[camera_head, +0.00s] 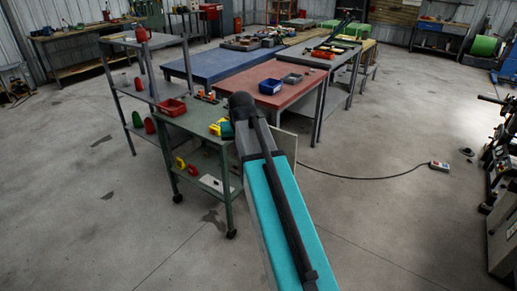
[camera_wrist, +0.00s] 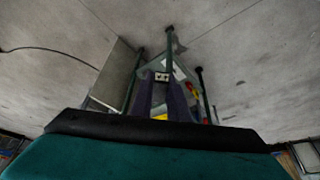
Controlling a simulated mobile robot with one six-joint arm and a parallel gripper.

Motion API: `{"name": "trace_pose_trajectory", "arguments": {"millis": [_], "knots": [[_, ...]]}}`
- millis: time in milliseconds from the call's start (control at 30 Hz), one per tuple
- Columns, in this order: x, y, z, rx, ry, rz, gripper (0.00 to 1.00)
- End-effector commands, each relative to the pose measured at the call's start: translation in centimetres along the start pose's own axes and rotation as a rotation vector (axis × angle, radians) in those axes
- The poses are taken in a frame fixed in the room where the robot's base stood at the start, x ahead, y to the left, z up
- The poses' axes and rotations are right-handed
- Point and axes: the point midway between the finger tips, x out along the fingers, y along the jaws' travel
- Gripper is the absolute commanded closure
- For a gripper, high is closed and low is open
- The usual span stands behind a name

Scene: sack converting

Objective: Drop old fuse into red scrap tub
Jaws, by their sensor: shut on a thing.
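In the head view a red tub (camera_head: 171,107) stands on the top of a green trolley (camera_head: 197,128), toward its back left corner. My arm reaches over the trolley's right side and hides my gripper in that view. In the wrist view my gripper (camera_wrist: 161,82) shows as two dark purplish fingers, shut on a small pale block with dark marks, seemingly the old fuse (camera_wrist: 161,76). The trolley's legs and lower shelf lie beyond it. The red tub cannot be made out in the wrist view. The gripper is right of the tub, apart from it.
A grey shelf rack (camera_head: 140,92) stands behind the trolley's left side. A red-topped table (camera_head: 270,92) with a blue bin (camera_head: 270,86) is behind. Small red and yellow items lie on the trolley. A cable with a socket box (camera_head: 439,166) crosses the open floor at right.

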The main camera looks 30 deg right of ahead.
Motion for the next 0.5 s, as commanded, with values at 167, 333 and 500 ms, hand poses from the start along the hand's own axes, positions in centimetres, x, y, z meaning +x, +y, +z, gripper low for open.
{"name": "trace_pose_trajectory", "arguments": {"millis": [167, 333, 500], "knots": [[-4.6, -4.0, -0.1, -0.083, 0.004, -0.035, 1.0], [-8.2, -7.6, 0.3, -0.161, 0.006, -0.069, 1.0], [-11.6, -10.9, 0.7, -0.234, 0.01, -0.1, 1.0]]}}
